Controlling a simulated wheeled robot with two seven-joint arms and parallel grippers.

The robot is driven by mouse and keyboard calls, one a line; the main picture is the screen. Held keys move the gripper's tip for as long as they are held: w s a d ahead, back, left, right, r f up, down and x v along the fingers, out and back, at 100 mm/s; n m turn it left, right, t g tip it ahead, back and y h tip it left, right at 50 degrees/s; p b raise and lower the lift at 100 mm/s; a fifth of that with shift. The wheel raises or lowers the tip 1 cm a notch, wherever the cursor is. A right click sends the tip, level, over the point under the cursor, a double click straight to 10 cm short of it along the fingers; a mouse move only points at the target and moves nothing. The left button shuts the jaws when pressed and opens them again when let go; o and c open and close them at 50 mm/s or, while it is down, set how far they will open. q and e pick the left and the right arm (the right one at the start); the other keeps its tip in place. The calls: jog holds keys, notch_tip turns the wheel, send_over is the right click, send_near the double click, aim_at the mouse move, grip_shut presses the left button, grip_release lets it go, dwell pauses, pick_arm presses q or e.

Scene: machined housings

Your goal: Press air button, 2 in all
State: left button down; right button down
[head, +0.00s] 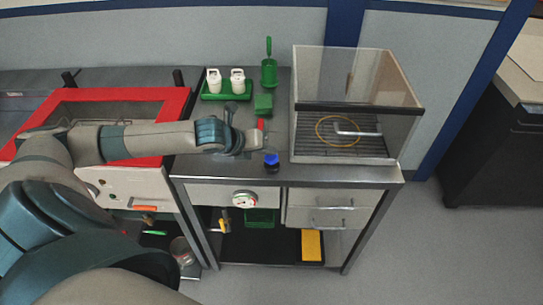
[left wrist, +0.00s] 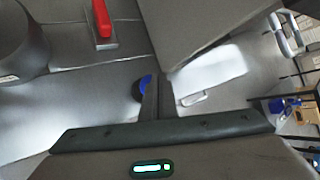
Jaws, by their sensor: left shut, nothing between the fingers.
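A small dark fixture with a blue top (head: 271,160) stands near the front edge of the grey bench; it looks like a button. In the left wrist view the blue part (left wrist: 146,84) is partly hidden by my fingers, and I cannot tell whether they touch it. A red upright piece (head: 261,125) on a small metal base stands behind it; it also shows in the left wrist view (left wrist: 102,18). My left gripper (head: 256,141) reaches in from the left, low over the bench and beside the blue top; its fingers (left wrist: 159,92) are shut and empty. My right gripper is not in view.
A glass-walled box (head: 415,135) stands at right, holding a yellow ring (head: 323,118). A red-framed machine (head: 130,94) is at left.

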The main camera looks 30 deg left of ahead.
aim_at(268, 159)
pick_arm(q)
jog(key=shift+f, duration=0.3)
dwell(0.6)
jog(key=shift+f+b, duration=0.3)
jog(key=shift+f, duration=0.2)
dwell(0.5)
jog(key=shift+r, duration=0.1)
dwell(0.3)
jog(key=shift+r+p, duration=1.1)
jog(key=shift+p, duration=0.15)
notch_tip(268, 159, up, 5)
jog(key=p, duration=0.5)
dwell(0.5)
